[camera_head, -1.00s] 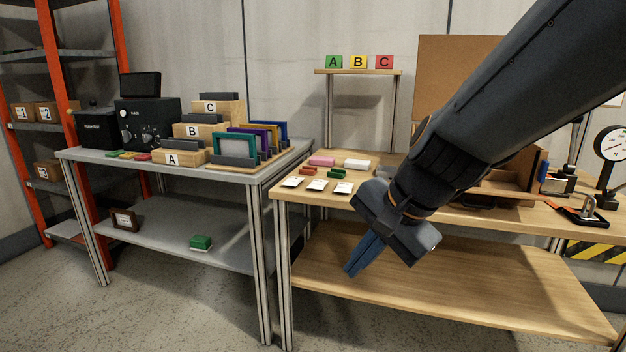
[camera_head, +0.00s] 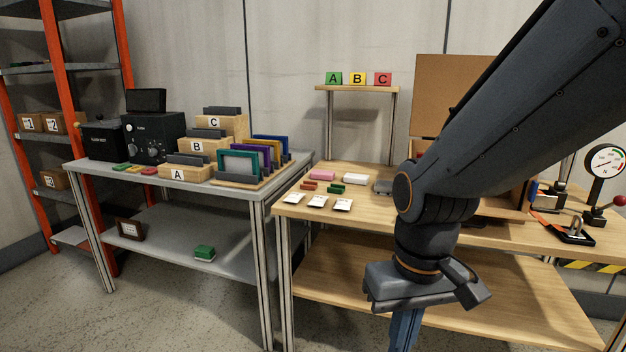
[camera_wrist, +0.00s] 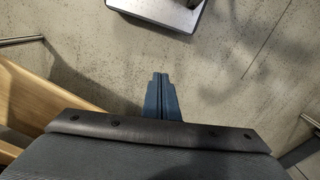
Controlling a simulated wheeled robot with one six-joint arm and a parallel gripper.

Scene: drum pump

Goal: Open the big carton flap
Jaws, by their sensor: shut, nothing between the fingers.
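A tall flat brown panel (camera_head: 445,95) stands upright at the back of the wooden table. It looks like the big carton flap. My arm hides its right part. Below it, a brown box-like body (camera_head: 517,196) shows in part behind my arm; how it joins the panel is hidden. My gripper (camera_head: 403,332) hangs in front of the wooden table, below its top, with blue fingers pointing down. It is shut and empty, well apart from the panel. The closed fingers also show in the wrist view (camera_wrist: 160,92) over bare floor.
The wooden table (camera_head: 300,222) holds small coloured blocks and white cards at its left, and a dial gauge (camera_head: 606,162) at its right. A grey table (camera_head: 240,192) with boxes and racks stands left. The wooden lower shelf (camera_head: 500,300) is close beside my gripper.

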